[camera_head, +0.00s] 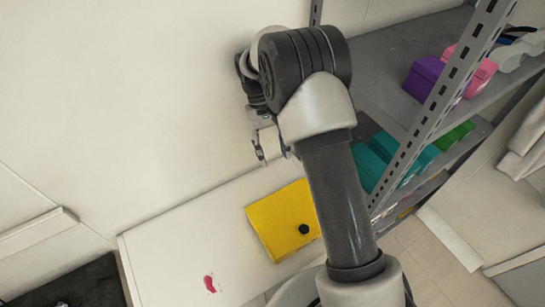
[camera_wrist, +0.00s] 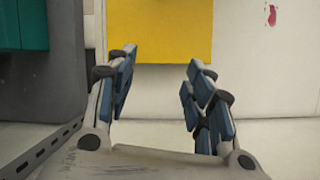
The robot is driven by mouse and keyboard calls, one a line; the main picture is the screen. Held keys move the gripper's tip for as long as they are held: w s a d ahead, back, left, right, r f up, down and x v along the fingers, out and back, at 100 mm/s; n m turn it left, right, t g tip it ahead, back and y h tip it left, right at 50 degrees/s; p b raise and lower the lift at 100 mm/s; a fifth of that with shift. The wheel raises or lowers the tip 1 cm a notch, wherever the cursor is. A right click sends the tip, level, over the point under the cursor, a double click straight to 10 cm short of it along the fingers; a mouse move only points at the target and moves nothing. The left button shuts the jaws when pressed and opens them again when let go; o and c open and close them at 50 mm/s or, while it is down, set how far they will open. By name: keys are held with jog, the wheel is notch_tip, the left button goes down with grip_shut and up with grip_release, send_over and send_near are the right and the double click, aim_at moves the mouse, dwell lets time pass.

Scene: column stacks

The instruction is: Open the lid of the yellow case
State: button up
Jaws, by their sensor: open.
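The yellow case (camera_head: 277,222) lies on a white surface (camera_head: 185,250) in the head view. Its top is flat, with a round black knob (camera_head: 304,228) near one edge. My arm covers part of its right side. In the wrist view the yellow case (camera_wrist: 160,30) shows at the top centre, cut off by the frame edge; the knob is not seen there. My gripper (camera_head: 272,155) is above and apart from the case in the head view. In the wrist view my gripper (camera_wrist: 158,85) has its two fingers spread, with nothing between them.
A grey metal shelf rack (camera_head: 400,60) stands on the right, holding a purple box (camera_head: 424,77), pink, teal and green boxes. Its upright (camera_wrist: 70,80) is close by at left in the wrist view. A small red-pink item (camera_head: 209,283) lies on the white surface left of the case.

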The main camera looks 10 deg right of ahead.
notch_tip(320, 180, up, 6)
dwell(0.6)
jog(key=s+d+r+t+b, duration=0.2)
jog(key=s+r+t+b, duration=0.45)
jog(key=s, duration=0.65)
jog(key=s+f+m+t+y+b, duration=0.1)
jog(key=s+f+b, duration=0.3)
jog(key=s, duration=1)
jog(key=t+b, duration=0.1)
jog(key=b, duration=0.2)
jog(key=shift+f, duration=0.35)
jog(key=shift+w+t, duration=0.1)
jog(key=shift+t, duration=0.15)
